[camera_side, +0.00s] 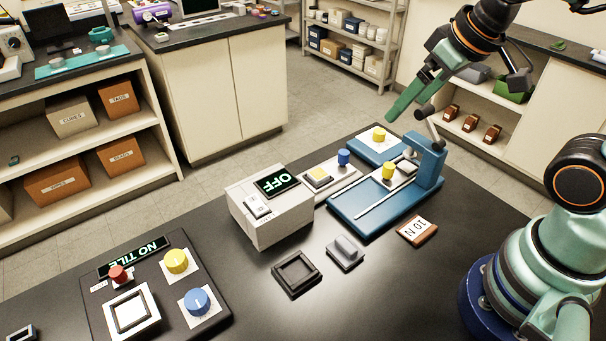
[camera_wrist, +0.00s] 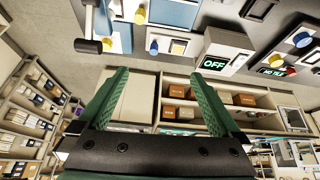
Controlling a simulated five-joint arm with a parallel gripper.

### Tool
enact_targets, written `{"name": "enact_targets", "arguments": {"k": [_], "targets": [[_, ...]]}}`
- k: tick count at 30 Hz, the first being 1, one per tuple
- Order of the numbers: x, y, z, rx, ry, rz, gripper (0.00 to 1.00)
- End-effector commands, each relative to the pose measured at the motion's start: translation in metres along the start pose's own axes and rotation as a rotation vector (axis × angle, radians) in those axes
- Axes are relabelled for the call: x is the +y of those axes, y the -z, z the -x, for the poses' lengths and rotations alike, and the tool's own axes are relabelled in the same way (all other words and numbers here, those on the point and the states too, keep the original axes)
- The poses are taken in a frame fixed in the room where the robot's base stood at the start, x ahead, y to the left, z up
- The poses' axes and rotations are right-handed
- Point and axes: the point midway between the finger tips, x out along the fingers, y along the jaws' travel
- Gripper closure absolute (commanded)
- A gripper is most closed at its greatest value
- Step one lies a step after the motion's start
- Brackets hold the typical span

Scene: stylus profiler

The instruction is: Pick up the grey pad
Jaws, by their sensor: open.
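My gripper (camera_side: 404,100) is raised at the upper right of the side view, well above and behind the pad and near the blue profiler. Its green fingers are apart with nothing between them, as the wrist view (camera_wrist: 162,85) also shows. I cannot make out the pad clearly in the wrist view.
The blue profiler (camera_side: 345,208) with its upright post stands behind the pad. A white box (camera_side: 268,222) reading OFF is left of it. The dark frame (camera_side: 296,272), an orange-brown tag (camera_side: 416,230) and a control panel (camera_side: 215,312) reading NO TILE lie around.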

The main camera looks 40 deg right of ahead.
Motion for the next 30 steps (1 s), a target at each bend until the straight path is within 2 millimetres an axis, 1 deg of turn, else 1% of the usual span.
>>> {"name": "enact_targets", "arguments": {"k": [2,4,8,12,15,18,21,25,30], "targets": [[-0.013,-0.001,-0.009,-0.041,0.022,0.112,0.0],[-0.028,-0.003,-0.021,-0.089,0.051,0.262,0.0],[-0.065,-0.013,-0.046,-0.184,0.128,0.612,0.0],[-0.102,-0.031,-0.071,-0.272,0.222,0.982,0.0],[-0.123,-0.046,-0.085,-0.316,0.284,1.199,0.0],[-0.137,-0.057,-0.094,-0.345,0.332,1.355,0.0],[-0.145,-0.064,-0.1,-0.36,0.361,1.445,0.0],[-0.148,-0.071,-0.107,-0.368,0.375,1.484,0.0],[-0.147,-0.083,-0.131,-0.372,0.375,1.482,0.0]]}}
